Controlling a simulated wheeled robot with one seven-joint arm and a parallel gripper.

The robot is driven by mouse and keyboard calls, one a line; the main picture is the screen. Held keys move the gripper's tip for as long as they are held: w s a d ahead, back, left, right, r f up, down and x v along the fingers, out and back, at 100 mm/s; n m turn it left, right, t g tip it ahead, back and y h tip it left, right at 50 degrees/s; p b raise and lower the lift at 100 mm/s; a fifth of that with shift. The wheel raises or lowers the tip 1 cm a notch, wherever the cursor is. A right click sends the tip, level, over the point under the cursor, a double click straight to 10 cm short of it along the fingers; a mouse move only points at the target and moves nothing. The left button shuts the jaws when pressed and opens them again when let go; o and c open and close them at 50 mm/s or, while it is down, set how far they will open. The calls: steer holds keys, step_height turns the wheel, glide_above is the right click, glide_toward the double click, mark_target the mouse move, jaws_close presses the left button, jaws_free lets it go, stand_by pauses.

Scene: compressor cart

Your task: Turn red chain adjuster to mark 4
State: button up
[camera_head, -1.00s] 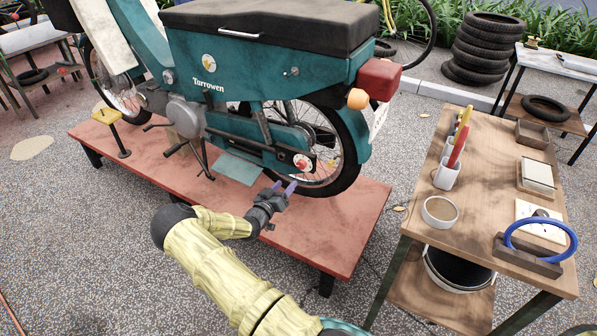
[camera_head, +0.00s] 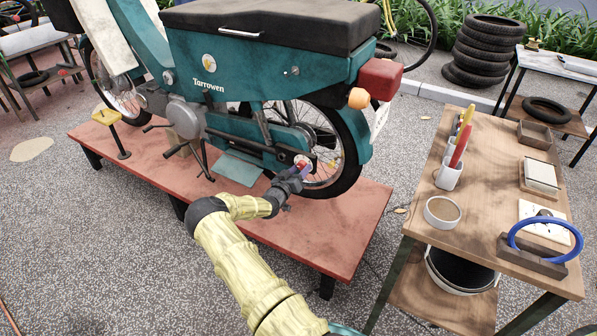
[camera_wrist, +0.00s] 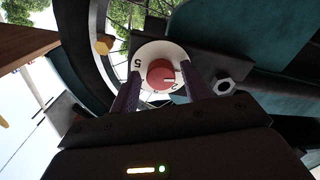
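The red chain adjuster (camera_wrist: 160,73) is a round red knob on a white numbered dial (camera_wrist: 147,54) at the moped's rear wheel hub. In the wrist view a 5 shows at the dial's left and what looks like a 2 at its lower right; other marks are hidden or unclear. A pale pointer line on the knob points to the right in that view. My gripper (camera_wrist: 163,78) is open, with one purple finger on each side of the knob; I cannot tell whether they touch it. In the head view my gripper (camera_head: 301,171) partly covers the adjuster (camera_head: 302,160).
The teal moped (camera_head: 265,75) stands on a low red platform (camera_head: 330,225). A hex nut (camera_wrist: 224,87) and a brass-coloured bolt (camera_wrist: 104,45) flank the dial. A wooden workbench (camera_head: 480,215) with tools stands at the right.

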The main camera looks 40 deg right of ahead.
steer(key=c, duration=0.7)
